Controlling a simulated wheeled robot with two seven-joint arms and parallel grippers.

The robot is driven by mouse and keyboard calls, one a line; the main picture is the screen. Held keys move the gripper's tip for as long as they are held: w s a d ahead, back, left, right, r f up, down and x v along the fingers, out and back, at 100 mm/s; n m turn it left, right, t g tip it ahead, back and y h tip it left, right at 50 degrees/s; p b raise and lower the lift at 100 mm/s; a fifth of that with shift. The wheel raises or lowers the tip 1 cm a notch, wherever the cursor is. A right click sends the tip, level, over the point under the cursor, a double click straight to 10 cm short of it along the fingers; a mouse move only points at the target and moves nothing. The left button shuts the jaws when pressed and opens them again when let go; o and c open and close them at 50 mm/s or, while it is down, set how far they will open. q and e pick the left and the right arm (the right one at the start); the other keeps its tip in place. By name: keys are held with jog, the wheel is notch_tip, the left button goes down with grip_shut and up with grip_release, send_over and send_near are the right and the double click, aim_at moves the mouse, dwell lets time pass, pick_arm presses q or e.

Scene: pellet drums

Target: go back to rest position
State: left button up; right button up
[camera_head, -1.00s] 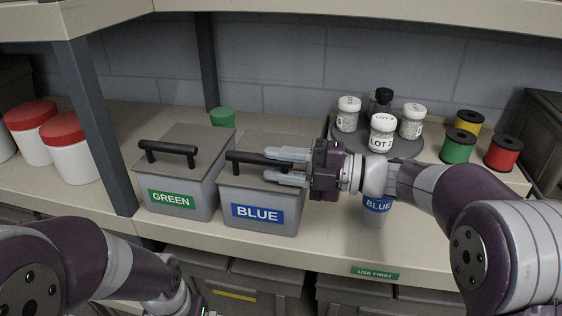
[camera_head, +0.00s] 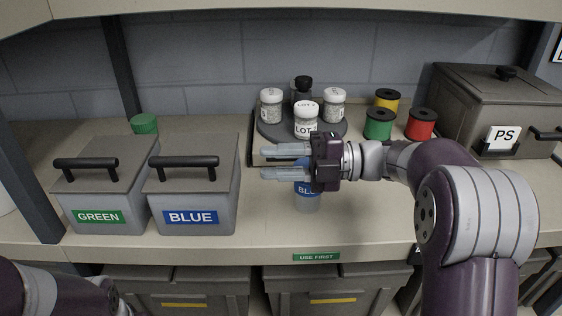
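My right gripper (camera_head: 286,161) points left over the shelf, to the right of the grey bin labelled BLUE (camera_head: 205,192). Its two pale fingers are apart, with nothing between them. Behind and below it stands a jar with a blue label (camera_head: 307,203), partly hidden by the gripper. My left arm shows only at the bottom left corner, and its gripper is out of the picture.
A grey bin labelled GREEN (camera_head: 97,190) stands left of the BLUE one. A round tray (camera_head: 262,125) with several jars is behind my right gripper. Spools (camera_head: 421,123) and a PS box (camera_head: 480,95) stand right. A shelf post (camera_head: 32,185) is at left.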

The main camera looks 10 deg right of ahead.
jog(key=shift+s+d, duration=0.1)
jog(key=shift+d, duration=0.25)
jog(key=shift+r, duration=0.1)
